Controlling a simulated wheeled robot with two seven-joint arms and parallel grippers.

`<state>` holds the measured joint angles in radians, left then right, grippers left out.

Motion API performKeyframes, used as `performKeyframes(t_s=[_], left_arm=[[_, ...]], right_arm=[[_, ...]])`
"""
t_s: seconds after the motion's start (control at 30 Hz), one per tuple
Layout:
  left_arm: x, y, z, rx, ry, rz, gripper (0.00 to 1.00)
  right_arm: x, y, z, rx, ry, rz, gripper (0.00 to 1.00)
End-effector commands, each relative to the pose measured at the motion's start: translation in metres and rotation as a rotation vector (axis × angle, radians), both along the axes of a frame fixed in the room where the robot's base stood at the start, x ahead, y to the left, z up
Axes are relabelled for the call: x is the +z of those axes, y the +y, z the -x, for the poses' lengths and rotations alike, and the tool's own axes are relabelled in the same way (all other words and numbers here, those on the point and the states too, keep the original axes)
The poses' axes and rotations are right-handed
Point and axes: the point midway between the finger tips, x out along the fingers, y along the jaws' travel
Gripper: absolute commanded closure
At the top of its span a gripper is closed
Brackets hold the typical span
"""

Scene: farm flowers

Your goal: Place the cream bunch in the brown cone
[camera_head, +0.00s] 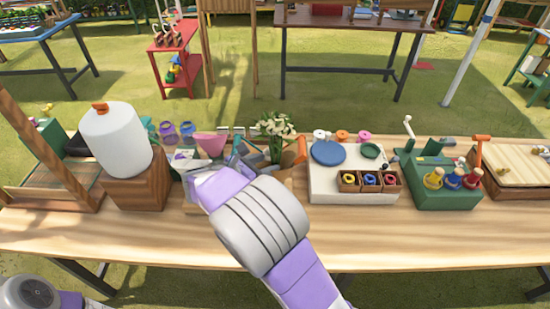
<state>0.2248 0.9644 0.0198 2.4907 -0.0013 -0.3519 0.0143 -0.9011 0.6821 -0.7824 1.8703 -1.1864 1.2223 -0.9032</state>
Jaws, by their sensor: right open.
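The cream bunch (276,125), pale flowers with green leaves, stands upright at the back of the wooden table, left of the white board. My right arm reaches in from the bottom, and my right gripper (253,160) is beside the lower part of the bunch, largely hidden behind my purple wrist. Its jaws are open; I cannot tell whether they touch the stems. A pink cone (210,143) stands to the left. My left gripper is out of view.
A white roll (115,139) on a wooden block (140,182) stands left. The white board (324,187) carries a blue disc and small boxes. A green device (440,185) is farther right. The table's front strip (430,232) is clear on the right.

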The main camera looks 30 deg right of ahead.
Motion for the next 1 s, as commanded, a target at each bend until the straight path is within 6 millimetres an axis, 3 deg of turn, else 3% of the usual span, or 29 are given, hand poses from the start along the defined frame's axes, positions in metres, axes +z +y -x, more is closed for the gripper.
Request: performKeyframes(t_s=[0.1,0.3,1.0], left_arm=[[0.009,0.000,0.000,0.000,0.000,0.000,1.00],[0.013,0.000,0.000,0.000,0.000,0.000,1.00],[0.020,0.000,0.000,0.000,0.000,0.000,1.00]], right_arm=[[0.012,0.023,0.005,0.003,-0.001,0.001,0.45],[0.020,0.046,0.010,0.001,0.000,0.000,0.45],[0.028,0.051,0.012,-0.001,0.000,0.000,0.45]])
